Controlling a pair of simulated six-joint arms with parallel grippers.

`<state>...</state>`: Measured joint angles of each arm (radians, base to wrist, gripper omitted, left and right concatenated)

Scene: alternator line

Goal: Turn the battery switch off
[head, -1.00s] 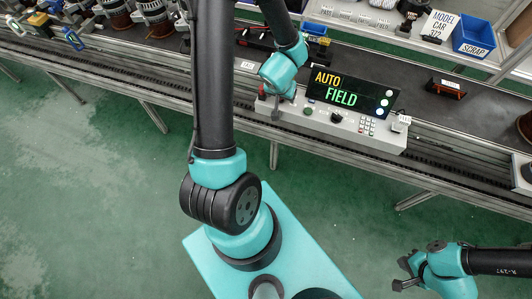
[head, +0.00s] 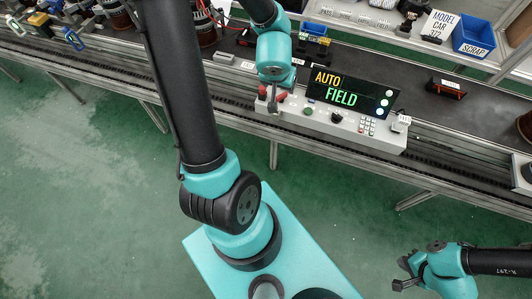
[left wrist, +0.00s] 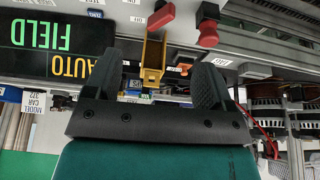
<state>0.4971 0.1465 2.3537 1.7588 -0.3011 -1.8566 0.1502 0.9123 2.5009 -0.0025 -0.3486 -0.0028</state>
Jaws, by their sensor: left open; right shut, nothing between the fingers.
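The control panel (head: 322,121) carries a dark display reading AUTO FIELD (head: 345,92). Red parts (head: 265,90) show at its left end, partly hidden by my left gripper (head: 273,101). In the left wrist view, upside down, a red handle (left wrist: 161,16) tops a yellow metal part (left wrist: 152,60) seen between the fingers. A red knob on a black stem (left wrist: 208,36) stands beside it. I cannot tell for sure which is the battery switch. My left gripper also shows in that view (left wrist: 160,78), open; contact cannot be told. My right gripper (head: 404,272) is shut and empty, away from the panel.
The panel stands at the near edge of the conveyor (head: 220,75). A dark part (head: 446,87) lies on the belt to the right. Green floor is free in front.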

